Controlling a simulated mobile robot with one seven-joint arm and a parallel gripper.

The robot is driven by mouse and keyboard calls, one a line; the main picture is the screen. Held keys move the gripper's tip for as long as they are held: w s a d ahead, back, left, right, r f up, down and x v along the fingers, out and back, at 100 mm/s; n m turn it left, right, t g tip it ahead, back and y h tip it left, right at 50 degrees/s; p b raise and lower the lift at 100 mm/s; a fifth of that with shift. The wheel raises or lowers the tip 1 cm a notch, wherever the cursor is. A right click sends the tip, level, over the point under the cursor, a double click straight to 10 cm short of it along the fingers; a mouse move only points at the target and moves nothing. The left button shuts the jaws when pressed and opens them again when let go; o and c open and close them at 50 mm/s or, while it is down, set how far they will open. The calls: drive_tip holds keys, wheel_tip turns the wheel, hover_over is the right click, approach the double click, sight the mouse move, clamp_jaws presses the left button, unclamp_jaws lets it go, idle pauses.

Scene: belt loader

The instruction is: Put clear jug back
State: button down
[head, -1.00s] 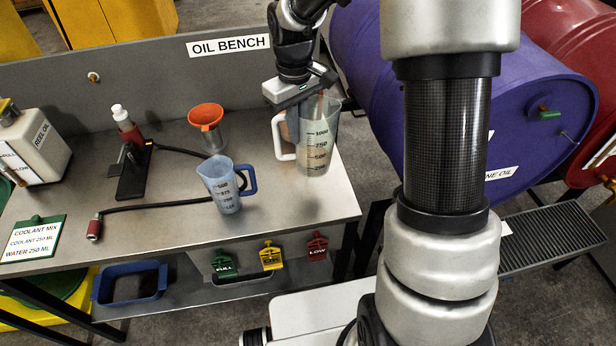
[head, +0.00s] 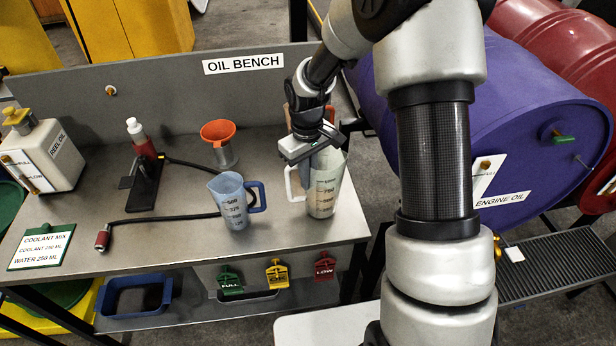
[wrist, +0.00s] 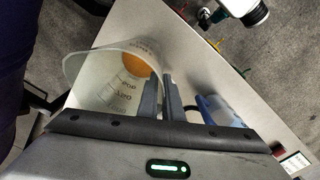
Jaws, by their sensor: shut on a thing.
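The clear jug (head: 326,190) with printed marks is upright at the right end of the oil bench (head: 180,230). In the wrist view the jug's wide mouth (wrist: 88,75) lies left of my fingers (wrist: 160,100). I cannot tell whether its base touches the bench top. Part of its upper rim is hidden by my gripper in the head view.
A blue jug (head: 232,205) stands close on the left, its handle toward the clear jug. An orange funnel (head: 218,132) is behind it. A purple drum (head: 530,120) lies right of the bench. A black hose and pump (head: 144,178) are further left.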

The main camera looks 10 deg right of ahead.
drive_tip(key=shift+f, duration=0.2)
drive_tip(key=c, duration=1.9)
unclamp_jaws()
drive_tip(key=shift+r, duration=0.1)
